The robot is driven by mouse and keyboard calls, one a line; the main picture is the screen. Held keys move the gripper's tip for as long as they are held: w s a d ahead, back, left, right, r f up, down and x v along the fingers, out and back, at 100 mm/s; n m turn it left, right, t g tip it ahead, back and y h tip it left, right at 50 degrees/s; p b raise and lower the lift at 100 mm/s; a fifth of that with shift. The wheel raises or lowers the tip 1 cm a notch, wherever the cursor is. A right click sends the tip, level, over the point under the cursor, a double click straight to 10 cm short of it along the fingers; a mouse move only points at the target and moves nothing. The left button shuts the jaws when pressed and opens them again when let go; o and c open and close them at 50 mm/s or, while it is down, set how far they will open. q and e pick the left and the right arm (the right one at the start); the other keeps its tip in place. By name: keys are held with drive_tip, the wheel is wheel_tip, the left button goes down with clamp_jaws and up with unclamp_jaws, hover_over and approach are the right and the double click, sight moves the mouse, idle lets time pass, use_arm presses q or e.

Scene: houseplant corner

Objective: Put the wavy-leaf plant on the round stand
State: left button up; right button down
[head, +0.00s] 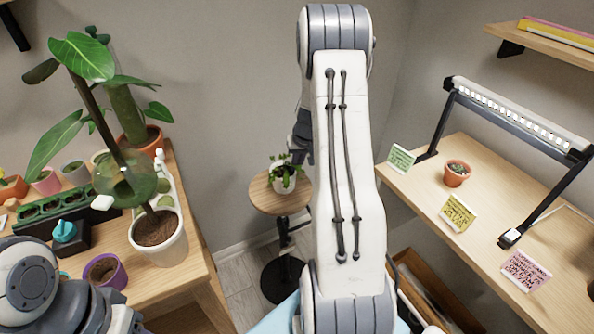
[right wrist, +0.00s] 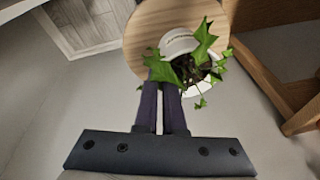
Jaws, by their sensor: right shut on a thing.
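The plant in a small white pot (head: 283,185) has green leaves and is at the round wooden stand (head: 261,196), over its top. I cannot tell whether the pot's base touches the stand. My right gripper (right wrist: 163,82) is shut on the pot at its near side; in the head view it is mostly hidden behind my right arm. My left arm shows at the lower left, but its gripper is out of view.
A table at left holds a large plant in a white pot (head: 158,240), a purple pot (head: 106,270) and several other pots. A table at right holds a cactus (head: 456,173), note cards (head: 457,213) and a lamp (head: 520,115).

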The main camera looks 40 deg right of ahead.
wheel_tip(320, 180, down, 3)
drive_tip(key=shift+r, duration=0.1)
drive_tip(key=shift+f, duration=0.25)
drive_tip(key=c, duration=1)
unclamp_jaws()
drive_tip(key=shift+r, duration=0.1)
